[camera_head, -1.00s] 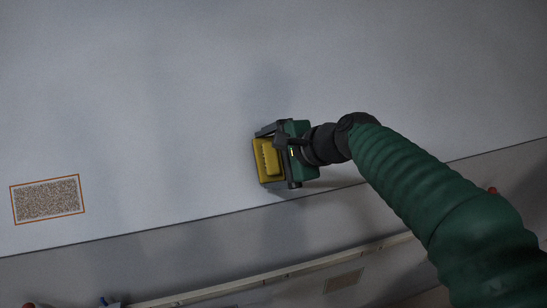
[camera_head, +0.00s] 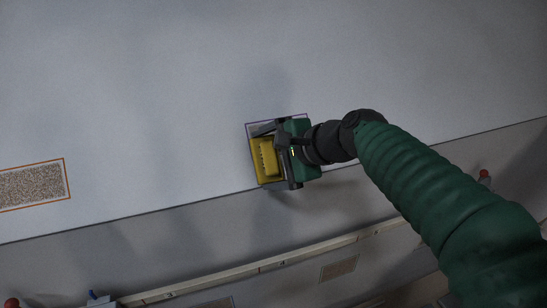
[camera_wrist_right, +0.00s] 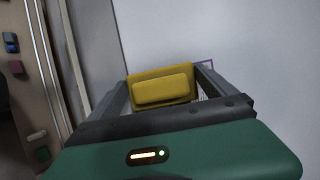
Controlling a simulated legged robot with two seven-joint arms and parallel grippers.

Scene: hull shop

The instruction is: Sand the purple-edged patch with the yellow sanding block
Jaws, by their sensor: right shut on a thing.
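My right gripper (camera_head: 283,156) is shut on the yellow sanding block (camera_head: 265,160), over the pale hull panel (camera_head: 150,100). The block also shows between the fingers in the right wrist view (camera_wrist_right: 162,90). The purple-edged patch (camera_head: 256,126) lies at the block and gripper, which hide most of it. Its thin purple border shows above and left of them, and a corner shows beside the right finger in the wrist view (camera_wrist_right: 206,66). I cannot tell whether the block touches the surface. My left gripper is not in view.
An orange-edged speckled patch (camera_head: 34,186) is at the left on the panel. Below the panel's lower edge runs a pale numbered rail (camera_head: 245,270). Red-topped items (camera_head: 484,174) stand near the rail. The panel above the gripper is clear.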

